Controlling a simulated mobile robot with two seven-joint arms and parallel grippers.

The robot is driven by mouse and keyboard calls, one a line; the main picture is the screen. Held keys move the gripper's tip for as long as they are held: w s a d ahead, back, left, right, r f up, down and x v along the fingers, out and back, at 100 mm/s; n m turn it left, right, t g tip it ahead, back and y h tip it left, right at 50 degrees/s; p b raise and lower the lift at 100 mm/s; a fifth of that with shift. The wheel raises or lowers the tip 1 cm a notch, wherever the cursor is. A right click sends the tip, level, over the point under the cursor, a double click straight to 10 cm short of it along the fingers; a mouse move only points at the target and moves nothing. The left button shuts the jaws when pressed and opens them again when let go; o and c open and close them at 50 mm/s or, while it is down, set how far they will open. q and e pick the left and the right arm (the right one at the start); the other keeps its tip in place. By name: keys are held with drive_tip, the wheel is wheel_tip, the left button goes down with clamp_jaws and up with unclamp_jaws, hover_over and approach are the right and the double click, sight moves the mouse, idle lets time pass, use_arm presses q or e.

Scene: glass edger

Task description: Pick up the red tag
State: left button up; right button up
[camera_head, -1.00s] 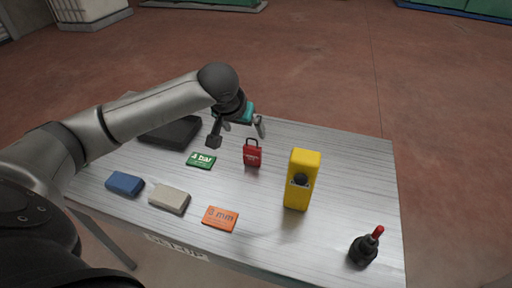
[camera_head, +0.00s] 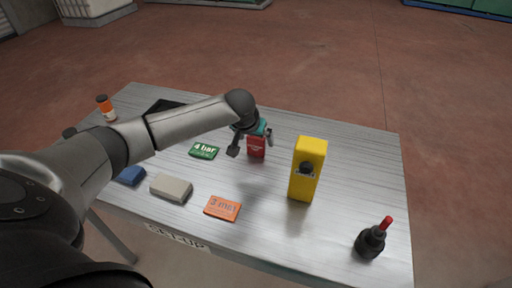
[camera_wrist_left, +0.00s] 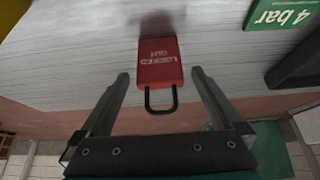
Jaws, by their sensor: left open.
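The red tag (camera_head: 256,149) is padlock-shaped, with a dark shackle, and stands on the metal table. In the left wrist view the red tag (camera_wrist_left: 160,62) shows "LOCKED OUT" lettering, with its shackle pointing toward my gripper. My left gripper (camera_head: 253,142) is open at the tag's top, and its hand hides the shackle in the head view. In the left wrist view the fingers of my left gripper (camera_wrist_left: 160,77) lie on either side of the shackle and the near part of the tag, with gaps on both sides. My right gripper is not in view.
A green "4 bar" card (camera_head: 204,151) lies left of the tag; a yellow block (camera_head: 308,168) stands to its right. An orange card (camera_head: 222,208), beige block (camera_head: 171,187) and blue block (camera_head: 131,176) lie nearer. A black red-tipped tool (camera_head: 371,240) stands front right. The back right is clear.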

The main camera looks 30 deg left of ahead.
use_arm(q)
drive_tip(key=shift+x, duration=0.75)
drive_tip(key=c, duration=1.4)
